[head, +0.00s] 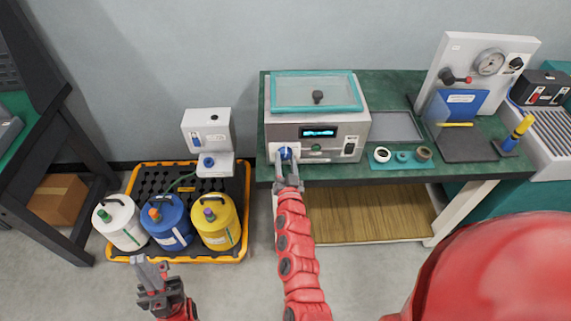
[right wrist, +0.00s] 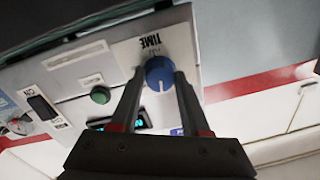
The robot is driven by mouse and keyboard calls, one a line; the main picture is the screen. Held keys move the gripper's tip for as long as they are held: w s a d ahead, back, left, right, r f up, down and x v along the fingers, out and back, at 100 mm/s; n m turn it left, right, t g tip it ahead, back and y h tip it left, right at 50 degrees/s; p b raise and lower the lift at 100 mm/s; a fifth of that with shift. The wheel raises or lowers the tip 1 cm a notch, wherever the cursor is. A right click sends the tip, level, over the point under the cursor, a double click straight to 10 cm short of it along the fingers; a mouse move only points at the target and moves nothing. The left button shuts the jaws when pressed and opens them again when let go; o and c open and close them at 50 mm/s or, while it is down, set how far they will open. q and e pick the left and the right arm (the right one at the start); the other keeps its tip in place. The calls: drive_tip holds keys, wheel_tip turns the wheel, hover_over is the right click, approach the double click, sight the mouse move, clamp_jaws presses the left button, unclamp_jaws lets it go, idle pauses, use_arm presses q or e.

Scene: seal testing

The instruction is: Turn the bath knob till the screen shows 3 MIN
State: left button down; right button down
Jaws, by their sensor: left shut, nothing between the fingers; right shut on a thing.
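The bath (head: 318,120) is a grey box with a teal-rimmed clear lid on the green bench. Its blue knob (head: 286,153) is at the lower left of the front panel. In the right wrist view the knob (right wrist: 161,74) sits under an upside-down TIME label, its white mark pointing down in the picture. My right gripper (head: 288,168) is shut on the knob, one finger on each side. The screen (head: 319,132) is lit cyan, too small to read; in the right wrist view my finger partly hides it. My left gripper (head: 158,284) is shut and empty, low above the floor.
A green button (right wrist: 100,95) and a black switch (head: 349,149) are on the same panel. White, blue and yellow jugs (head: 215,222) stand in a yellow-edged tray at left. Rings (head: 403,156) and a gauge board (head: 475,70) are to the right.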

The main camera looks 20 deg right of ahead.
drive_tip(key=m+b, duration=0.3)
drive_tip(key=b, duration=0.1)
drive_tip(key=m+b, duration=0.2)
drive_tip(key=shift+f+m, duration=0.25)
drive_tip(key=shift+m, duration=0.05)
drive_tip(key=m+b, duration=0.2)
drive_tip(key=m, duration=0.1)
drive_tip(key=shift+r+h, duration=0.1)
drive_tip(key=shift+h, duration=0.3)
drive_tip(key=shift+a+r+m+b, duration=0.1)
drive_tip(key=shift+m+b, duration=0.55)
drive_tip(key=shift+m, duration=0.05)
drive_tip(key=shift+c, duration=1.9)
unclamp_jaws()
